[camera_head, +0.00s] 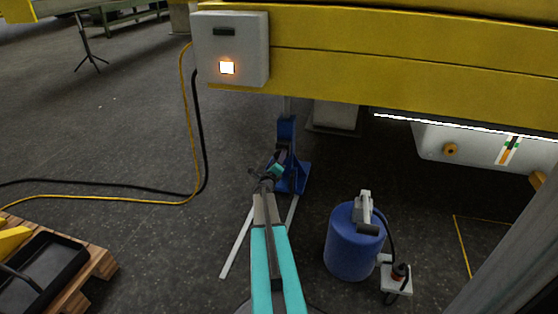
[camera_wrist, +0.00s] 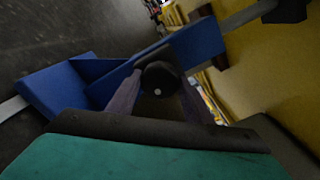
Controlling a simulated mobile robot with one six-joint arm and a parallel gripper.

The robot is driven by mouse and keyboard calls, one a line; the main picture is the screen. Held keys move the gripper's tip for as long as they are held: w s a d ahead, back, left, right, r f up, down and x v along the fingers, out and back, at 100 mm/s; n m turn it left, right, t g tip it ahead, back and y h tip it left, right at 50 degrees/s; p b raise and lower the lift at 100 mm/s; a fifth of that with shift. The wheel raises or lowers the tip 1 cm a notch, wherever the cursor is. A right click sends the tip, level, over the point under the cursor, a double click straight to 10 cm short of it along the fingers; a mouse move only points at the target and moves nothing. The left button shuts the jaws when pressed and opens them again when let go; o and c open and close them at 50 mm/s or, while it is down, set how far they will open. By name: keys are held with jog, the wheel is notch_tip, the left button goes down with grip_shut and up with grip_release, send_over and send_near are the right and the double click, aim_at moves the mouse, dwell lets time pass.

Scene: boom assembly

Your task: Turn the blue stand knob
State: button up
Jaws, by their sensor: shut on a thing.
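The blue stand (camera_head: 293,178) stands on the floor under the yellow boom in the head view. In the wrist view the blue stand (camera_wrist: 98,80) runs diagonally across the picture. Its knob (camera_wrist: 161,77) is a dark round piece with a pale dot at its centre. My gripper (camera_wrist: 160,92) has a grey finger on each side of the knob and is shut on it. In the head view my gripper (camera_head: 275,168) is at the stand, and the arm hides part of the stand's base. The knob itself is hard to make out there.
The yellow boom (camera_head: 400,60) spans the top, with a grey box (camera_head: 231,50) bearing a lit button. A blue drum (camera_head: 352,245) stands right of my arm. Yellow and black cables (camera_head: 150,200) cross the floor at left, near a pallet (camera_head: 95,262) with a black tray.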

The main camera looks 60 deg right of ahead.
jog(key=shift+m, duration=1.3)
jog(key=o, duration=1)
jog(key=shift+o, duration=0.2)
jog(key=shift+a, duration=0.1)
jog(key=p+v, duration=0.5)
jog(key=v, duration=0.8)
jog(key=shift+a, duration=0.3)
jog(key=shift+r, duration=0.1)
